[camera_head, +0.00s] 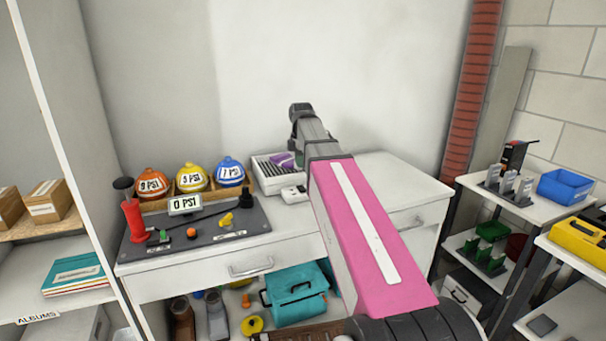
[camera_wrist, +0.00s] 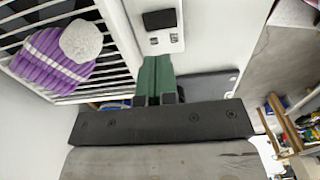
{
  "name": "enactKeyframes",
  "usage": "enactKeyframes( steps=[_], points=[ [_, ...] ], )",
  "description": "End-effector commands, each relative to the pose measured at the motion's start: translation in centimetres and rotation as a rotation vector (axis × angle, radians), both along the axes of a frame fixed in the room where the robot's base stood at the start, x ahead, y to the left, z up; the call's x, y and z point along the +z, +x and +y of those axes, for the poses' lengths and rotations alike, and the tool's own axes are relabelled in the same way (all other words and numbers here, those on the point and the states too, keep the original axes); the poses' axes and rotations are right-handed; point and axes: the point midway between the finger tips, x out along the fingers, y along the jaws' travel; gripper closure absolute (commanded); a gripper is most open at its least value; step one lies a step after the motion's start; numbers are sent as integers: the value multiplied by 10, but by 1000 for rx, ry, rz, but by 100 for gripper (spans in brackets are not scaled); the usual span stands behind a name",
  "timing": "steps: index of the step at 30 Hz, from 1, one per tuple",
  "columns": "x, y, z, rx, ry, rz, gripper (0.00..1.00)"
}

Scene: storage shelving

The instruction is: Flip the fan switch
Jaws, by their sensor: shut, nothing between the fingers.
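A small white box (camera_head: 293,192) sits on the white cabinet top, right of the grey pump board. In the wrist view the same white box (camera_wrist: 150,35) shows a black panel and two small dark marks on its face. No label is readable, so I cannot tell for certain which part is the fan switch. My gripper (camera_wrist: 156,62) has green fingers, shut and empty, with their tips close to the edge of the box. I cannot tell whether they touch it.
A white slatted crate (camera_wrist: 108,35) with a purple knitted hat (camera_wrist: 58,58) stands beside the box. The grey board (camera_head: 205,240) carries a red pump and a gauge; several coloured balls stand behind it. The cabinet top (camera_head: 375,175) is clear at right.

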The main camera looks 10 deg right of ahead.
Motion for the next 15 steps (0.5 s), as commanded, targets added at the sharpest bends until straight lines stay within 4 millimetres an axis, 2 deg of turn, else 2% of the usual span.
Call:
enactKeyframes(
  steps=[3, 9, 15],
  points=[
    [21, 1, 0, 0, 0, -2, 100],
    [47, 0, 0, 0, 0, -1, 100],
    [58, 0, 0, 0, 0, -1, 100]
  ],
)
